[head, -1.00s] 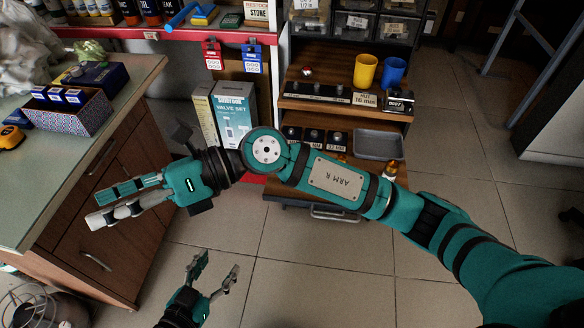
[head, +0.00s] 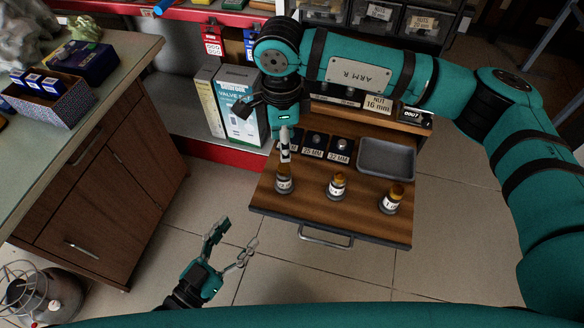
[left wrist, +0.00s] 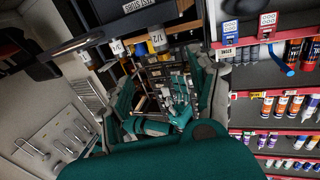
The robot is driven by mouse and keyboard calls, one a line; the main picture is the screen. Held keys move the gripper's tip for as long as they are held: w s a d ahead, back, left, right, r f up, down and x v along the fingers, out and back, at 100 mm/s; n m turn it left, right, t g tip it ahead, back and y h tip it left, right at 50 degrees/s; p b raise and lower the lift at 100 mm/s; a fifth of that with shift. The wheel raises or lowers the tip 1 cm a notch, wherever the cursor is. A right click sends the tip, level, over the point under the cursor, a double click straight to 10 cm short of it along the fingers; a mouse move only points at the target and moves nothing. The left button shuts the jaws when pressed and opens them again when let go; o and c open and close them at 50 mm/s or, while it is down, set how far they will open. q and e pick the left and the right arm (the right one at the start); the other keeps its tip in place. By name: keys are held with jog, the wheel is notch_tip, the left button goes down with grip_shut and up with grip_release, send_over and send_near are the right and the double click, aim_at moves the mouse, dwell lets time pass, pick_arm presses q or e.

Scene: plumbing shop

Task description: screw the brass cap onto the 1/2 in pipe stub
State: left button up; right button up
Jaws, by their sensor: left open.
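A label reading 1/2 (left wrist: 157,39) shows in the left wrist view. My right gripper (head: 286,158) points down just above the left stub, seen edge-on; whether it touches or holds anything is unclear. My left gripper (head: 237,238) is open and empty, low in front of the board. I cannot make out a separate brass cap.
A grey tray (head: 386,160) and black bins (head: 314,146) sit behind the stubs. The green-topped counter (head: 110,75) stands left, with a patterned box (head: 55,107). Valve-set boxes (head: 238,100) stand behind my right gripper. Tiled floor lies open before the drawer.

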aim_at(280, 182)
pick_arm(q)
jog(key=x, duration=1.7)
jog(key=shift+w, duration=0.1)
jog(key=shift+c, duration=0.2)
grip_shut()
